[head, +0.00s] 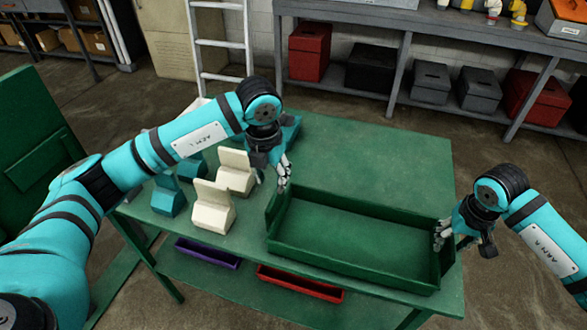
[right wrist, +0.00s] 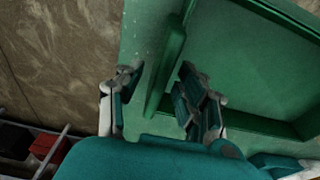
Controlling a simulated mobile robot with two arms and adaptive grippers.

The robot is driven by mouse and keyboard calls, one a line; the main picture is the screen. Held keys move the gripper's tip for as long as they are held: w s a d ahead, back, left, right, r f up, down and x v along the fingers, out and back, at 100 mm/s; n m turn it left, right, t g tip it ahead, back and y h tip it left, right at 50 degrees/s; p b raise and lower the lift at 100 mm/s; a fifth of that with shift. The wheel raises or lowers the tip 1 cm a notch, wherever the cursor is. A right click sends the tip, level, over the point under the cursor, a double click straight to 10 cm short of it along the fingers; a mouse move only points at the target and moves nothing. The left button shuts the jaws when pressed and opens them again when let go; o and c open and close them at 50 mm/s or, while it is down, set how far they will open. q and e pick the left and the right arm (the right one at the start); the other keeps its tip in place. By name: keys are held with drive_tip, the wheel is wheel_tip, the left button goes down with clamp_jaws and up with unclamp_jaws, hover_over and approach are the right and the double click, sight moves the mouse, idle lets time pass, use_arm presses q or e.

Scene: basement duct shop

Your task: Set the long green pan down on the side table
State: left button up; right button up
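The long green pan (head: 350,232) appears to rest on the green table (head: 385,150), over its front right part, with raised end walls. My left gripper (head: 283,178) is at the top of the pan's left end wall; whether its fingers are apart is unclear. My right gripper (head: 440,237) is at the right end wall. In the right wrist view, its fingers (right wrist: 158,98) are spread, with the pan's end wall (right wrist: 166,65) between them and visible gaps. The right gripper is open and holds nothing.
Cream (head: 213,207) and teal (head: 168,195) angled blocks stand left of the pan. Purple (head: 207,254) and red (head: 300,283) trays lie below the tabletop. A ladder (head: 222,45) and a grey workbench (head: 450,35) stand behind. The table's back right is clear.

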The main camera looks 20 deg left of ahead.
drive_tip(key=shift+r, duration=0.2)
use_arm(q)
drive_tip(key=r, duration=0.3)
drive_tip(key=shift+s+r, duration=0.2)
drive_tip(key=shift+r, duration=0.05)
use_arm(e)
wheel_tip(320, 180, up, 12)
drive_tip(key=s, duration=0.1)
drive_tip(key=shift+s+f, duration=0.2)
drive_tip(key=shift+f, duration=0.05)
